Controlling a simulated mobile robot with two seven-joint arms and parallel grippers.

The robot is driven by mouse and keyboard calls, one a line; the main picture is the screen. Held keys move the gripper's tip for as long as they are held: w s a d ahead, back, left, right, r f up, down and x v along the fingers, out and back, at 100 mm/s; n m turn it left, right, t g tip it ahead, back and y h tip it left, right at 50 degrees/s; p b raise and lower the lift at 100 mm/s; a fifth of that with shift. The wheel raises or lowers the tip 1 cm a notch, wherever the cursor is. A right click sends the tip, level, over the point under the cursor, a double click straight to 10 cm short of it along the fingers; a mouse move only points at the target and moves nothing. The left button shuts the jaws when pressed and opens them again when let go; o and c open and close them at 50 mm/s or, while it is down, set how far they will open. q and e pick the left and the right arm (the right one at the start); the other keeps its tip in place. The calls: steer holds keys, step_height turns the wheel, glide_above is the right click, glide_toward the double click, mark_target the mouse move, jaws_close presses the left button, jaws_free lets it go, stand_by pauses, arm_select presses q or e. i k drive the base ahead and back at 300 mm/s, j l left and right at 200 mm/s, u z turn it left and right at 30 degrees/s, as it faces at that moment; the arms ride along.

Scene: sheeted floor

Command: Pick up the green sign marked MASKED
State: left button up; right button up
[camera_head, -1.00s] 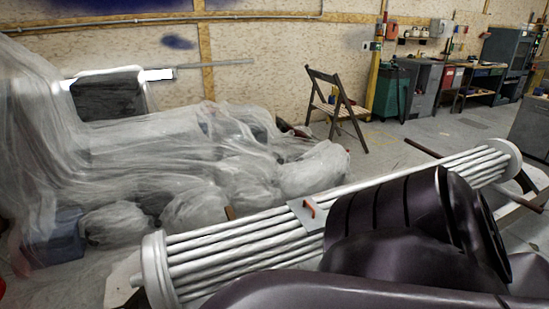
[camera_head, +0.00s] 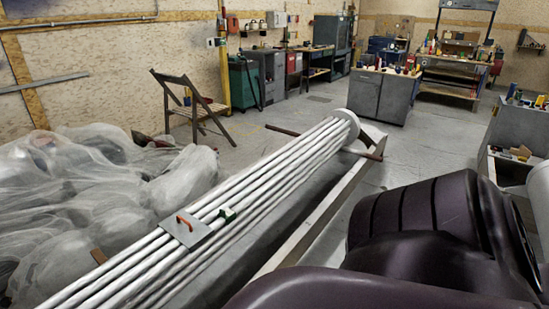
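No sign with readable lettering shows in the head view. A small dark green item (camera_head: 228,213) sits on the long bundle of pale pipes (camera_head: 262,180); it is too small to tell whether it is the sign. Just left of it on the pipes lies a grey plate (camera_head: 188,236) with a red-orange handle. Neither of my grippers is in view. A dark part of my own arm fills the lower right and hides what lies behind it.
Plastic-covered heaps (camera_head: 95,185) fill the left. A folding wooden chair (camera_head: 195,105) stands behind them. Grey cabinets (camera_head: 383,95) and workbenches line the back. A bench (camera_head: 515,135) stands at the right. Floor (camera_head: 300,112) is open in the middle.

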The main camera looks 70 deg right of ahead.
mark_target(228, 214)
steer(key=z, duration=1.7)
steer(key=i+l, duration=0.25)
steer(key=i+l+u, duration=0.1)
steer(key=i+l, duration=0.15)
steer(key=l, duration=0.15)
steer(key=i+l, duration=0.2)
steer(key=l, duration=0.15)
steer(key=i+l+u, duration=0.15)
steer(key=l, duration=0.25)
steer(key=i+u, duration=0.15)
steer(key=u, duration=0.75)
